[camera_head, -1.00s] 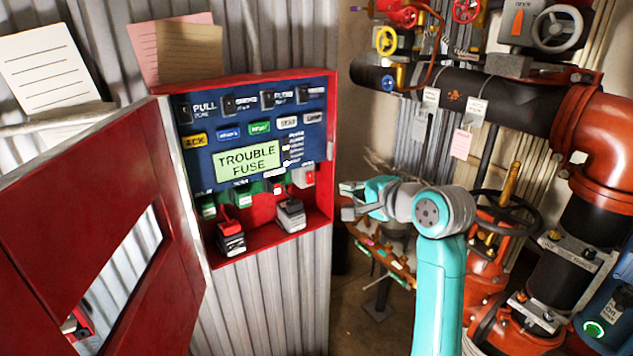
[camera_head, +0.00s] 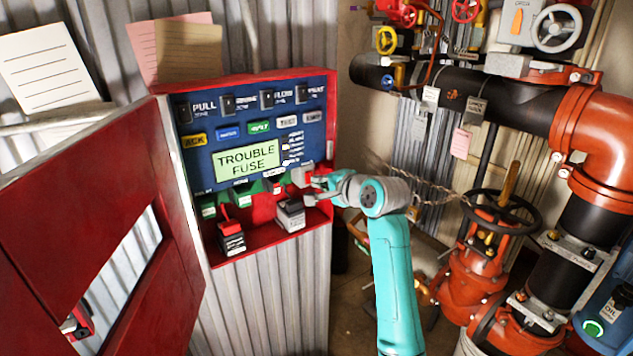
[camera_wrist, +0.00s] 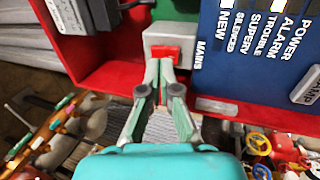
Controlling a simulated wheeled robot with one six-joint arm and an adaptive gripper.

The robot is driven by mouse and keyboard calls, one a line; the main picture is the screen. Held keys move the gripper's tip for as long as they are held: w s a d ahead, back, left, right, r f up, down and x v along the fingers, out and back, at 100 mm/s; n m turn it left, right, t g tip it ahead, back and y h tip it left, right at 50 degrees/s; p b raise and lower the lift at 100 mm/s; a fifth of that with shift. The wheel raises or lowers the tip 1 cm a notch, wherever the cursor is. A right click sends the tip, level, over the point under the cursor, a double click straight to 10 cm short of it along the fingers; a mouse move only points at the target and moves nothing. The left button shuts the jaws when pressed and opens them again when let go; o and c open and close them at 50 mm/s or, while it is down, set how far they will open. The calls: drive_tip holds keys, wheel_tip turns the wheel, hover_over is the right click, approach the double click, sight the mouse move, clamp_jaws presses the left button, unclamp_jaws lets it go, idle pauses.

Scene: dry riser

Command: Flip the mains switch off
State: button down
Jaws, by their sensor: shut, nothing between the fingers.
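The mains switch (camera_wrist: 165,53) is a red rocker on a grey block in the wrist view, beside the printed word MAINS on the blue panel. My gripper (camera_wrist: 158,68) is shut and empty, its fingertips together at the edge of the red rocker. I cannot tell whether they touch it. In the head view my gripper (camera_head: 314,187) reaches in from the right to the lower right corner of the open alarm box (camera_head: 332,110) and largely hides the switch. The panel's green display (camera_head: 246,160) reads TROUBLE FUSE.
The red box door (camera_head: 90,220) stands open at left. Two battery-like blocks, one dark (camera_head: 231,238) and one grey (camera_head: 291,215), sit on the box floor. Pipes and a black handwheel (camera_head: 502,212) stand at right.

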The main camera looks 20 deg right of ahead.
drive_tip(key=shift+x, duration=0.85)
drive_tip(key=shift+f, duration=0.1)
drive_tip(key=shift+w+a+f+t+y, duration=0.15)
drive_tip(key=shift+t+y, duration=0.1)
drive_tip(key=shift+t, duration=0.45)
drive_tip(key=shift+w+d+f+t+y, duration=0.1)
drive_tip(key=shift+f+t+y, duration=0.15)
drive_tip(key=shift+t, duration=0.45)
drive_tip(key=shift+a, duration=0.15)
